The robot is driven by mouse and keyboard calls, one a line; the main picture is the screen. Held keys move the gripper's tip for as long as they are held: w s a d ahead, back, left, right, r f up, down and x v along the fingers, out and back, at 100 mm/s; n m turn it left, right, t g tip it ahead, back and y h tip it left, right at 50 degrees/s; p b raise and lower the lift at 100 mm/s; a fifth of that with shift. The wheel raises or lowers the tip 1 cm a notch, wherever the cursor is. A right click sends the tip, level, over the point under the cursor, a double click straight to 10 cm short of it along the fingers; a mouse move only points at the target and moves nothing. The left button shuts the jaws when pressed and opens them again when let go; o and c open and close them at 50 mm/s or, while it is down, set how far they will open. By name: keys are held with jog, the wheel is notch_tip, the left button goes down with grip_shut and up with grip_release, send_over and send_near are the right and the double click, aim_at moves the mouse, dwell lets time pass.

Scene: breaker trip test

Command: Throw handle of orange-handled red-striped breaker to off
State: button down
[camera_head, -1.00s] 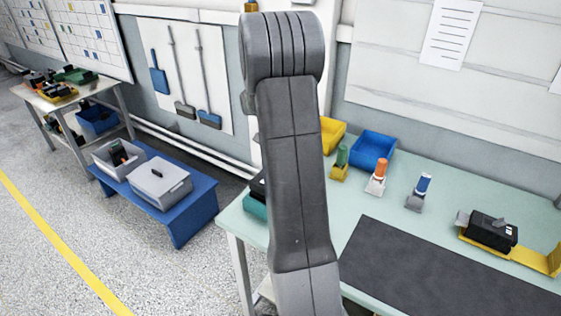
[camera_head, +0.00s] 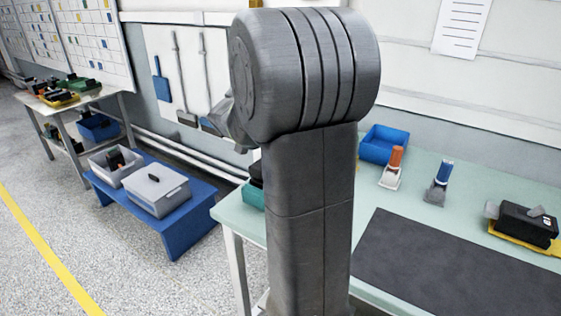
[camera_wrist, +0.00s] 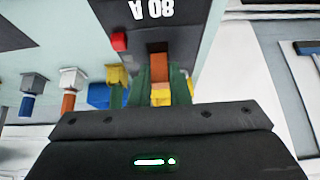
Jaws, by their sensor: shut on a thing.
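In the wrist view, a dark breaker (camera_wrist: 182,12) fills the top middle, with upside-down white "80 A" lettering. A small red block (camera_wrist: 119,41) shows beside its grey lower part. An orange handle (camera_wrist: 159,67) points from the breaker toward my gripper (camera_wrist: 159,88). The green fingers stand on both sides of the orange handle and are shut on it. I cannot make out a red stripe for certain.
A bench (camera_head: 390,222) bears a dark mat (camera_head: 450,270), a blue bin (camera_head: 384,145), an orange-handled tool (camera_head: 393,168), a blue-handled tool (camera_head: 439,182) and a black device (camera_head: 527,224) on a yellow base. A low blue table (camera_head: 178,232) holds grey bins at left.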

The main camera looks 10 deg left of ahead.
jog(key=shift+s+a+f+t+h+b, duration=0.1)
jog(key=shift+s+f+t+h+b, duration=0.35)
jog(key=shift+b, duration=1.65)
jog(key=shift+s+a+t+y+b, duration=0.1)
jog(key=shift+t+b, duration=0.65)
jog(key=shift+b, duration=1.35)
jog(key=shift+s+a+f+t+h+b, duration=0.1)
jog(key=shift+s+f+t+h+b, duration=0.35)
jog(key=shift+b, duration=1.65)
jog(key=t+b, duration=0.1)
jog(key=b, duration=0.3)
jog(key=shift+s+a+r+t, duration=0.1)
jog(key=shift+r+t, duration=0.15)
jog(key=shift+t, duration=0.1)
jog(key=shift+s+r+b, duration=0.1)
jog(key=shift+r+b, duration=0.1)
jog(key=shift+b, duration=0.75)
jog(key=c, duration=1.4)
grip_release()
jog(key=shift+o, duration=0.2)
jog(key=p+v, duration=0.2)
jog(key=v, duration=1.1)
jog(key=shift+s+a+p, duration=0.3)
jog(key=shift+s, duration=0.2)
jog(key=shift+w+f, duration=0.15)
jog(key=shift+f, duration=0.05)
